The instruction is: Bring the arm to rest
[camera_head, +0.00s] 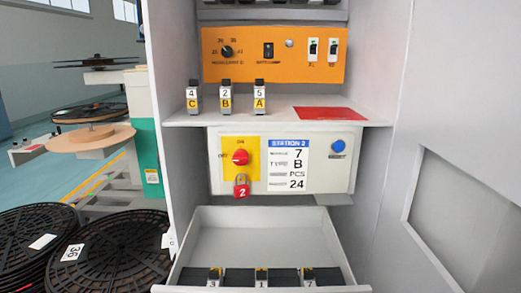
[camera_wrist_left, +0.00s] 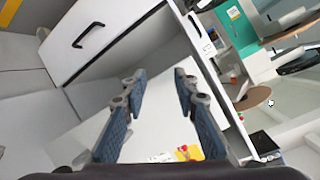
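My left gripper (camera_wrist_left: 159,80) shows in the left wrist view. Its two blue-padded fingers stand apart with nothing between them, so it is open and empty. A white surface lies behind the fingers, and a white front with a black handle (camera_wrist_left: 88,35) is at the upper left. Neither gripper shows in the head view. My right gripper is in no view.
The grey cabinet has an open drawer (camera_head: 258,225) jutting out low, holding labelled blocks. Labelled blocks and a red mat (camera_head: 329,113) are on its shelf (camera_head: 275,118). Below hangs a panel with a red padlock (camera_head: 242,188). Black reels (camera_head: 112,250) stand at left.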

